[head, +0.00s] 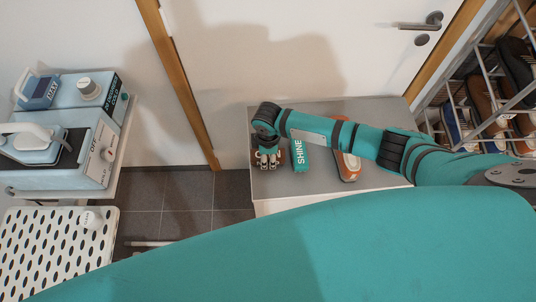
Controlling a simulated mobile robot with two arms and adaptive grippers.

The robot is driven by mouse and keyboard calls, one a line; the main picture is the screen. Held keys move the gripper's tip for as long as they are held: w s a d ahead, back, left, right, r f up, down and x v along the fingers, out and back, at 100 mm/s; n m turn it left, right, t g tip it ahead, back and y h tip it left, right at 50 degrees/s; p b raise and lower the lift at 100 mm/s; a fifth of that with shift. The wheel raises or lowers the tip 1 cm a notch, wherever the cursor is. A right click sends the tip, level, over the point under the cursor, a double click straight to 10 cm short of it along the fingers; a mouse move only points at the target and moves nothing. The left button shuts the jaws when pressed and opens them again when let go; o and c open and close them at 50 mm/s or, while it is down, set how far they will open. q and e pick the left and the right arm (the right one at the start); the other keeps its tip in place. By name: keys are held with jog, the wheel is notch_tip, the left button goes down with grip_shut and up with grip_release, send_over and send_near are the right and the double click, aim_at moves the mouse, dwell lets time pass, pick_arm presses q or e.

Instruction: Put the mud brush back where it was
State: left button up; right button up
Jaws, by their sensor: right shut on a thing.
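My right gripper (268,161) hangs over the left part of the grey bench top (380,179), pointing down. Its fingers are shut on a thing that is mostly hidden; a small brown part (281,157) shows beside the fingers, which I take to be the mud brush. I cannot tell whether it touches the bench top. My left gripper is not in view.
A teal SHINE box (300,158) stands just right of the gripper, with an orange-brown shoe (347,167) further right. A shoe rack (459,119) is at the right. Pale blue machines (85,150) and a perforated white board (45,250) are at the left.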

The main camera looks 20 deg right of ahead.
jog(key=o, duration=1)
jog(key=shift+f, duration=0.1)
notch_tip(320, 180, up, 12)
jog(key=shift+s+r+b, duration=0.1)
jog(key=shift+r+b, duration=0.1)
jog(key=shift+b, duration=0.25)
